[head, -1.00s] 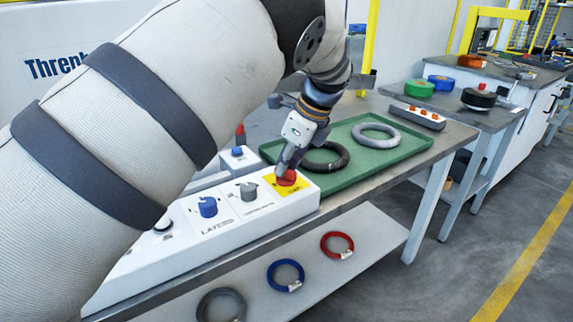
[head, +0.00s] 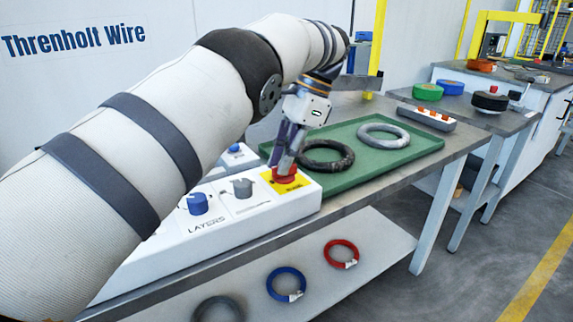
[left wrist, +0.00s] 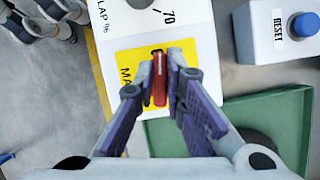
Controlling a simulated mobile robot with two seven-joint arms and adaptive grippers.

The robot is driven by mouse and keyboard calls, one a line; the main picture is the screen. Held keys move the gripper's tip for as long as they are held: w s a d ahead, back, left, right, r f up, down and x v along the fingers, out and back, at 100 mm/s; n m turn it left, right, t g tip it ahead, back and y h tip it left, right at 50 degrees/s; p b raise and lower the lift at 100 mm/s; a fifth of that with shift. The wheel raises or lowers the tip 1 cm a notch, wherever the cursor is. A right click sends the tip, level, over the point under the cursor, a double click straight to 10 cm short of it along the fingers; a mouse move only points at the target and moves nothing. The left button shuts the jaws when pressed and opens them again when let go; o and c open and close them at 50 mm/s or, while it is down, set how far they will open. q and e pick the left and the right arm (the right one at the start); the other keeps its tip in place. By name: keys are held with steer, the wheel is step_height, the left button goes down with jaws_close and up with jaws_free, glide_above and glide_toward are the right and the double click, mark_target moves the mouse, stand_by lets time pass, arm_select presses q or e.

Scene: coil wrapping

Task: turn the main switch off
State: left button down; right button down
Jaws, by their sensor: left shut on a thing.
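The main switch (head: 286,178) is a red handle on a yellow plate at the right end of a white control box (head: 300,199). My left gripper (head: 284,165) points down at it from above. In the left wrist view the red handle (left wrist: 159,82) lies between the two fingers, which are shut on it. There the handle stands along the picture's vertical, in line with the box's length. The plate's lettering is partly hidden by a finger; "MA" shows. My right gripper is not in view.
A blue RESET button box (left wrist: 283,30) stands beside the control box. A green tray (head: 345,182) with a black coil (head: 326,156) and a grey coil (head: 383,136) lies behind. Blue (head: 198,204) and grey (head: 242,187) knobs sit along the panel. Coils lie on the lower shelf (head: 375,252).

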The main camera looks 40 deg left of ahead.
arm_select(q)
steer(key=shift+f+n+h+b, duration=0.15)
steer(key=shift+n+h+b, duration=0.3)
steer(key=shift+n, duration=0.55)
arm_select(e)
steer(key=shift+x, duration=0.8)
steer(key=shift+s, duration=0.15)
arm_select(q)
steer(key=c, duration=1.7)
jaws_free()
steer(key=shift+o, duration=0.2)
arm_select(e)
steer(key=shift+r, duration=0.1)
